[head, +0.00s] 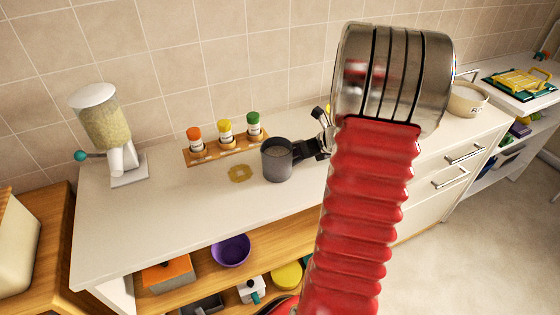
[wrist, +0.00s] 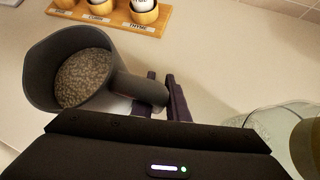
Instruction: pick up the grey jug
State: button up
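The grey jug (head: 277,161) stands on the white counter in the head view, seemingly upright. In the wrist view the grey jug (wrist: 38,80) is at the left, filled with brownish grains, its handle reaching right toward my gripper. My gripper (head: 308,148) is at the jug's right side, at the handle. In the wrist view its two dark fingers (wrist: 161,84) are at the handle's end, one to the left and partly hidden by the handle, one just right of it. I cannot tell whether they press on it.
A wooden rack (head: 228,149) with several spice jars stands behind the jug. A yellowish ring-shaped item (head: 240,174) lies left of it. A grain dispenser (head: 105,130) stands at the counter's left. A clear round vessel (wrist: 285,125) is at the right in the wrist view.

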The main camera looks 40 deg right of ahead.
grip_shut()
jog(key=shift+r, duration=0.2)
dwell(1.2)
